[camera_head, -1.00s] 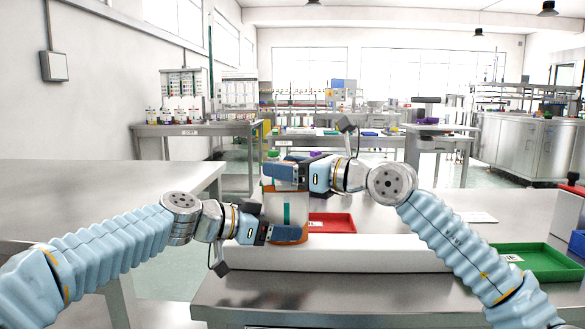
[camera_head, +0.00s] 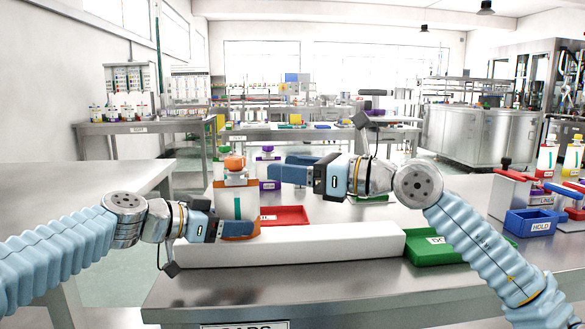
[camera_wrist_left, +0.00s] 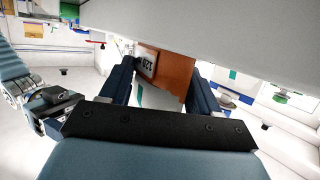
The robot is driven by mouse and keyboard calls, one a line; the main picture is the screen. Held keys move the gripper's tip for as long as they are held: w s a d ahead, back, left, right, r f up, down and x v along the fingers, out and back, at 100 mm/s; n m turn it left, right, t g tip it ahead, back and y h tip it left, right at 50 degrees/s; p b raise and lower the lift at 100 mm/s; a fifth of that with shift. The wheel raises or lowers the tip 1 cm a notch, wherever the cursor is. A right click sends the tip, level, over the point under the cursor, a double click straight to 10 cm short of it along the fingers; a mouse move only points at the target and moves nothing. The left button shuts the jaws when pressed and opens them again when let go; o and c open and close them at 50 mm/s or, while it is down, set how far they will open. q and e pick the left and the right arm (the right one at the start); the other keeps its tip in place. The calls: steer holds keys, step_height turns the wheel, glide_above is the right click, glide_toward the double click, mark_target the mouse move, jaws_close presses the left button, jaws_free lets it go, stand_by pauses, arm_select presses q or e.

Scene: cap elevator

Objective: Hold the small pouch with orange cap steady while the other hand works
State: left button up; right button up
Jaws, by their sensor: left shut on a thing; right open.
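The small pouch (camera_head: 236,203) is white with a green stripe and stands upright, with an orange cap (camera_head: 234,162) on top. My left gripper (camera_head: 238,230) is shut on its orange lower part, coming from the left. In the left wrist view the orange part (camera_wrist_left: 166,70), with a white label, is between the fingers of my left gripper (camera_wrist_left: 158,88). My right gripper (camera_head: 280,168) is open and empty, at about cap height just right of the pouch and apart from the cap. The pouch's lower edge is partly hidden by the left gripper.
A long white block (camera_head: 300,246) lies in front of the pouch. A red tray (camera_head: 283,216) lies behind it, a green tray (camera_head: 430,250) at its right end. A purple-capped bottle (camera_head: 267,153) stands behind. A blue bin (camera_head: 532,223) and red-handled devices stand right.

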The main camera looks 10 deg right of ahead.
arm_select(q)
steer(key=o, duration=0.9)
